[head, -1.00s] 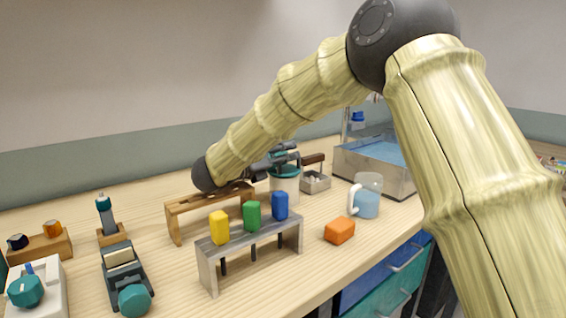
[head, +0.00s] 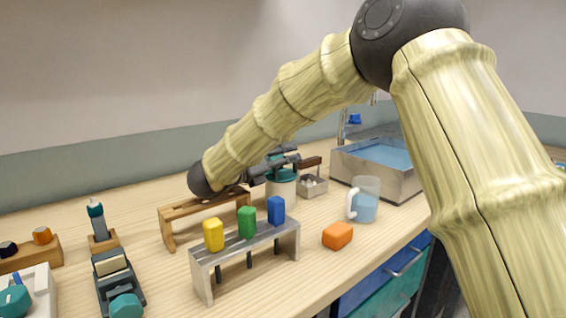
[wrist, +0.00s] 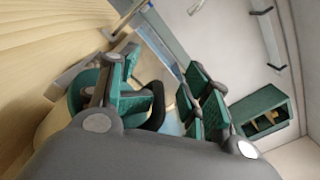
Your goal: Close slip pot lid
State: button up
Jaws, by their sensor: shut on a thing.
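The slip pot (head: 281,190) is a pale cylinder with a teal rim, standing behind the metal stand in the head view. My gripper (head: 282,160) is at the pot's top, its dark fingers lying sideways just above the teal rim. In the wrist view my gripper (wrist: 163,100) has green finger pads, with a black curved piece (wrist: 156,106) showing between them. It is shut on the lid, which my fingers mostly hide. How far the lid is tilted cannot be told. The teal rim also shows at the left of the wrist view (wrist: 76,94).
A wooden rack (head: 180,211) stands left of the pot, under my forearm. A metal stand (head: 204,278) with yellow, green and blue pieces is in front.

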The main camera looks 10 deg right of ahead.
jog(key=shift+s+f, duration=0.25)
jog(key=shift+f, duration=0.3)
jog(key=shift+s+a+f, duration=0.1)
jog(key=shift+s+a, duration=0.05)
jog(key=shift+a, duration=0.35)
jog(key=v, duration=0.7)
jog(key=r+v, duration=0.1)
jog(key=v, duration=0.2)
jog(key=shift+a, duration=0.45)
jog(key=shift+s+r, duration=0.1)
jog(key=shift+r, duration=0.05)
